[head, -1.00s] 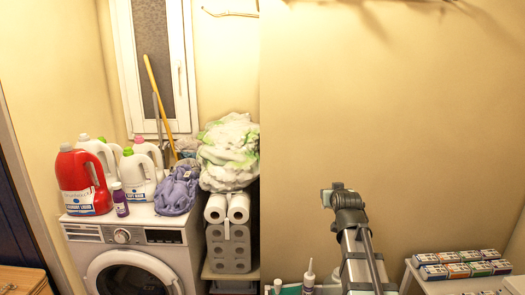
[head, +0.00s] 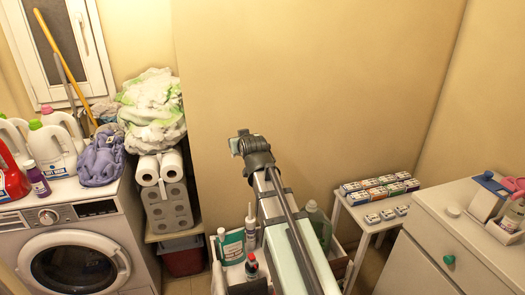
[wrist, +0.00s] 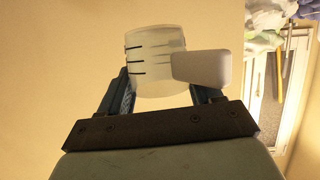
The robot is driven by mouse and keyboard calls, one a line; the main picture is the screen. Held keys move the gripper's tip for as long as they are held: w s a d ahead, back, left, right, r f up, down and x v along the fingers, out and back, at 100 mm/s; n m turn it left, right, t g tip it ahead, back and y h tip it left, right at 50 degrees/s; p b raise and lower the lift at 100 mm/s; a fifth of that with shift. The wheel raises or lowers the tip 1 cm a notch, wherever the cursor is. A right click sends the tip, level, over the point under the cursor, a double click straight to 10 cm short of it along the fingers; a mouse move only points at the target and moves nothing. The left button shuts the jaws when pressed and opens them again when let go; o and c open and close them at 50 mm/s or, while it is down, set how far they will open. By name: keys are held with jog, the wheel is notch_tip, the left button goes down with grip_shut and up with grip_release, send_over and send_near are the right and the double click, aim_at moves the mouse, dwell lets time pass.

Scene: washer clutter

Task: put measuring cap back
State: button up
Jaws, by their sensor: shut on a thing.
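My gripper (head: 244,144) is raised in front of the bare wall. In the wrist view it is shut on a translucent measuring cap (wrist: 150,72) with dark graduation lines. A pale rounded block (wrist: 202,67) shows at the cap's right side; I cannot tell if it is part of the cap. On the washing machine at left stand a white bottle with a green cap (head: 55,155), a white bottle with a pink cap (head: 62,121), and a red bottle (head: 10,180) cut by the frame edge. A small purple bottle (head: 38,180) stands beside them.
A purple cloth (head: 100,158) lies on the washing machine (head: 90,225). Paper rolls (head: 168,205) and piled laundry (head: 152,105) stand beside it. Below my arm are several bottles, including a green-labelled one (head: 232,247). Small boxes (head: 380,188) sit on a white shelf near a cabinet (head: 440,235).

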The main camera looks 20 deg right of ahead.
jog(key=s+d+f+m+g+h, duration=0.2)
jog(key=s+d+m+h, duration=0.15)
jog(key=d, duration=0.95)
jog(key=s+d+f+m+g+h, duration=0.1)
jog(key=s+d+f+m+h, duration=0.3)
jog(key=d, duration=0.8)
jog(key=s+d+m+g+h, duration=0.25)
jog(key=s+d, duration=0.35)
jog(key=d, duration=0.7)
jog(key=s+d+m+g+h, duration=0.3)
jog(key=s+d+m+g, duration=0.3)
jog(key=s+d, duration=0.9)
jog(key=s+d+r+m+g+y, duration=0.15)
jog(key=s+d+m+g, duration=0.25)
jog(key=s, duration=0.8)
jog(key=s+d+m+g+y, duration=0.2)
jog(key=s+d+m+g, duration=0.25)
jog(key=s, duration=0.85)
jog(key=s+d+m+g+y, duration=0.2)
jog(key=s+d+m+g, duration=0.25)
jog(key=s, duration=0.75)
jog(key=shift+s+a+f, duration=0.1)
jog(key=shift+a+f, duration=0.05)
jog(key=shift+f, duration=1.45)
jog(key=shift+s+a+f, duration=0.1)
jog(key=shift+f, duration=1.45)
jog(key=shift+a+f, duration=0.15)
jog(key=shift+f, duration=1.45)
jog(key=shift+f, duration=0.1)
